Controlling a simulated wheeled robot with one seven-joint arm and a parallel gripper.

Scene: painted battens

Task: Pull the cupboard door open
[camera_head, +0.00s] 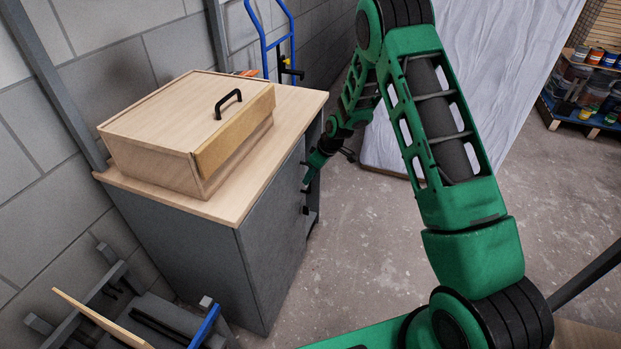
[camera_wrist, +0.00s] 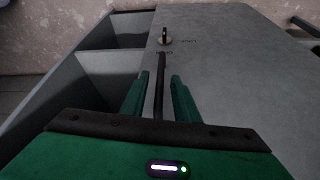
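The grey cupboard (camera_head: 190,255) stands against the wall under a wooden top. Its door (camera_head: 275,235) is the grey face turned to the right, seen at a steep angle; it looks shut. A dark upright bar handle (camera_wrist: 159,82) lies between the fingers of my gripper (camera_wrist: 159,80). The gripper is open, with a gap on each side of the bar. In the head view my gripper (camera_head: 306,184) is at the door's far side, partly hidden.
Open shelf compartments (camera_wrist: 110,65) lie left of the door in the wrist view. A wooden box (camera_head: 160,140) with a black handle sits on the worktop (camera_head: 225,205). A blue hand truck (camera_head: 265,45) and a wrapped white panel (camera_head: 490,70) stand behind. The floor (camera_head: 350,250) before the door is clear.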

